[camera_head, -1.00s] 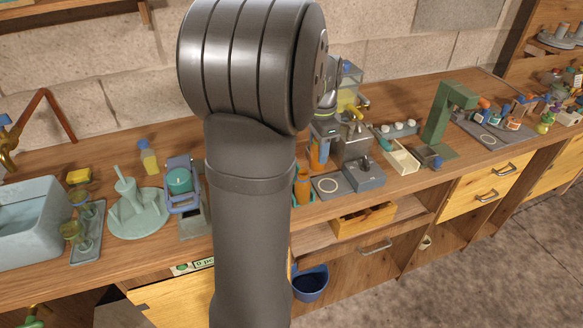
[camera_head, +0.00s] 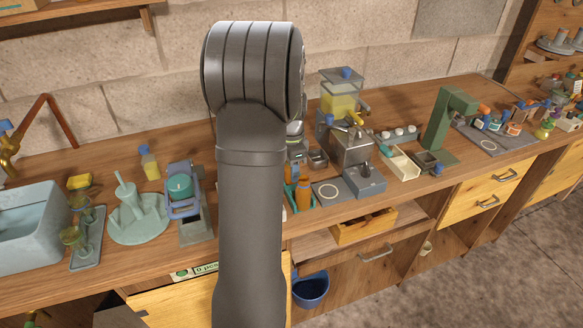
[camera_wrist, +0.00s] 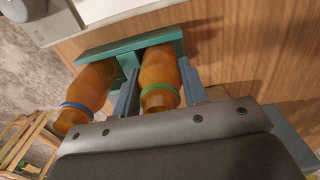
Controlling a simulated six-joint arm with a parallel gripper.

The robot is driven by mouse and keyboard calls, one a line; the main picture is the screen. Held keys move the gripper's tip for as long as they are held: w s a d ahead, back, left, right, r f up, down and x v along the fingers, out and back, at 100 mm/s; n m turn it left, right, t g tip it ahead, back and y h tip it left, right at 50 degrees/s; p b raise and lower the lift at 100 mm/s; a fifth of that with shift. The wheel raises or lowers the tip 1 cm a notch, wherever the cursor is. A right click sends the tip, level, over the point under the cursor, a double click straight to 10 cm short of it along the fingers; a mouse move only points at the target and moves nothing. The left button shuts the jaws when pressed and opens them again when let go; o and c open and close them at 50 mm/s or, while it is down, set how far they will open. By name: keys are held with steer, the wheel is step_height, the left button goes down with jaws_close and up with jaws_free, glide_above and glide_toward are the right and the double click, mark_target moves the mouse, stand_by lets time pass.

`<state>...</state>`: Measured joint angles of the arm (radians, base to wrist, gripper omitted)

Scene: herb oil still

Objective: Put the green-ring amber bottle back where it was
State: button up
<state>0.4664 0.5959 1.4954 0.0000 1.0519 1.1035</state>
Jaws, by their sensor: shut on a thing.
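The green-ring amber bottle (camera_wrist: 158,71) is between the two blue-grey fingers of my gripper (camera_wrist: 158,76) in the wrist view, and the gripper is shut on it. Its far end is at a teal holder (camera_wrist: 103,47); I cannot tell whether it is fully seated. A blue-ring amber bottle (camera_wrist: 90,88) is beside it at the same holder, apart from my fingers. In the head view an amber bottle (camera_head: 304,191) shows at the holder just right of my arm, with part of another at its left. My gripper is hidden behind my arm there.
A grey plate with a white ring (camera_head: 329,191) lies just right of the holder. A metal machine with a yellow hopper (camera_head: 340,104) stands behind it. A teal cup in a blue frame (camera_head: 180,184) stands left of my arm. The counter's front edge is close.

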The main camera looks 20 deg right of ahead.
steer(key=o, duration=1.1)
steer(key=shift+f, duration=0.1)
step_height(320, 180, up, 12)
steer(key=shift+r, duration=0.2)
steer(key=shift+f, duration=0.1)
step_height(320, 180, down, 12)
steer(key=shift+f, duration=0.25)
steer(key=shift+r, duration=1.85)
